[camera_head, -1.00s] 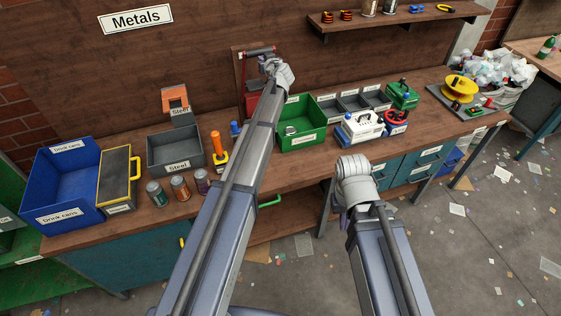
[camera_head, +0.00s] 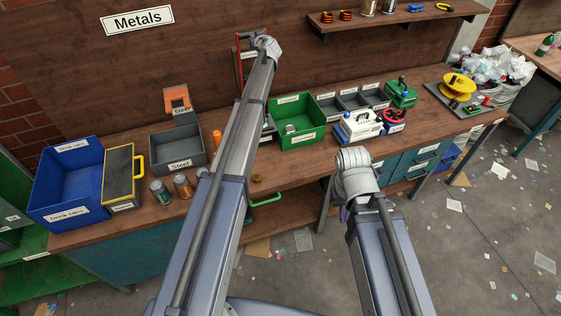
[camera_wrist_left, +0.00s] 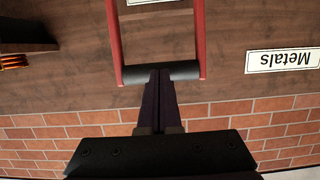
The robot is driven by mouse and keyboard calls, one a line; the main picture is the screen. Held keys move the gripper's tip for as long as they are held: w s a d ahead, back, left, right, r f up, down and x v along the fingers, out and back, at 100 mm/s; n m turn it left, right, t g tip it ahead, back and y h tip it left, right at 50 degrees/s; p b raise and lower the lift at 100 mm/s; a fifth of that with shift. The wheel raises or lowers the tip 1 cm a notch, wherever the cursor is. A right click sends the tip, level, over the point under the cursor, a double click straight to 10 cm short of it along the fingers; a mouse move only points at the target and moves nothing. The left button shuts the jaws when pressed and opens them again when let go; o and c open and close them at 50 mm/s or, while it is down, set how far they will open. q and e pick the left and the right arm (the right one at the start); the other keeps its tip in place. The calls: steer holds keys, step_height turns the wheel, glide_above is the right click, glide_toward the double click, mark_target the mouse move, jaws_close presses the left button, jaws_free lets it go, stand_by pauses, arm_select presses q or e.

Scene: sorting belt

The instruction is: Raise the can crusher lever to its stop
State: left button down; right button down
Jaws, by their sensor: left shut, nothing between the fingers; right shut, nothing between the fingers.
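The can crusher lever (camera_head: 239,62) stands steeply upright against the back board, with red side arms and a dark crossbar. In the left wrist view its two red arms (camera_wrist_left: 199,40) join the dark grip bar (camera_wrist_left: 184,70). My left gripper (camera_wrist_left: 159,74) is shut and empty, its fingertips at the middle of the bar, seemingly touching it. In the head view my left gripper (camera_head: 262,36) is at the lever's top, largely hidden by its wrist. The crusher's body is mostly hidden behind my left arm. My right gripper (camera_head: 345,205) is shut and empty, low before the bench, its fingers mostly hidden.
A blue drink cans bin (camera_head: 67,213), a grey steel bin (camera_head: 178,166) and a green bin (camera_head: 303,138) stand on the bench. Cans (camera_head: 160,192) stand near its front edge. A shelf (camera_head: 400,18) hangs upper right.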

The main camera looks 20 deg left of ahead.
mark_target(251, 32)
arm_select(q)
steer(key=w+a, duration=0.2)
steer(key=w, duration=0.1)
steer(key=shift+a+r, duration=0.1)
steer(key=shift+r, duration=0.05)
steer(key=p+v, duration=0.2)
steer(key=v, duration=0.6)
stand_by(0.6)
steer(key=s+d+f+m+g+h+b, duration=0.1)
steer(key=s+d+f+g+b, duration=0.1)
steer(key=s+d+f+b, duration=0.4)
steer(key=s+d+f+m+g+h+b, duration=0.1)
steer(key=s+d+f+m+g, duration=0.1)
steer(key=s+d+f, duration=0.65)
steer(key=s+d+f+m+g+h+b, duration=0.1)
steer(key=s+d+f+g+b, duration=0.2)
steer(key=s+f, duration=0.75)
steer(key=s+d+f+m+g+h+b, duration=0.1)
steer(key=s+d+f+m+g+b, duration=0.1)
steer(key=s, duration=0.8)
steer(key=s+d+f+m+g+h+b, duration=0.1)
steer(key=s+d+f+m+g+b, duration=0.1)
steer(key=s+d, duration=0.4)
steer(key=s+d+f+m+g+h+b, duration=0.1)
steer(key=s+d+f+b, duration=0.3)
steer(key=s, duration=1.1)
step_height(251, 32, down, 2)
steer(key=shift+d+f+m+g+h+b, duration=0.1)
steer(key=shift+d+m+g+h+b, duration=0.25)
steer(key=shift+m+h, duration=0.35)
